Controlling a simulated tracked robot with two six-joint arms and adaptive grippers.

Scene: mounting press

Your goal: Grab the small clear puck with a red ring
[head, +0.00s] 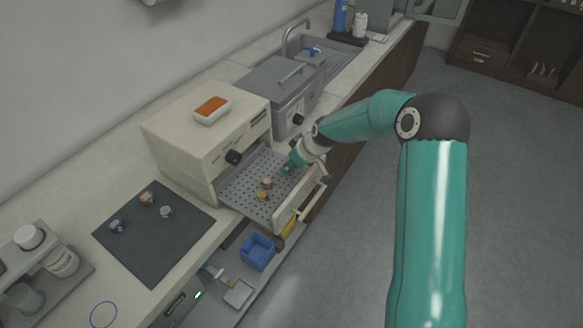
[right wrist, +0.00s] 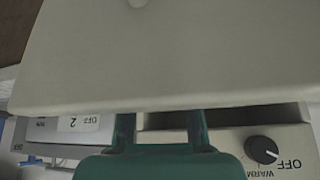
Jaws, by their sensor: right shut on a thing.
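The pulled-out drawer (head: 234,200) of the beige warmer holds a perforated tray with a pinkish puck (head: 266,183) and a yellowish puck (head: 262,196). My left gripper is not in view.
The warmer (head: 185,140) carries a white tray with orange contents (head: 211,110). A grey appliance (head: 280,90) stands right of it. A dark mat (head: 150,245) holds several small pucks. The drawer front (head: 298,205) and its handle rise close to my gripper. Below is a blue bin (head: 257,252).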

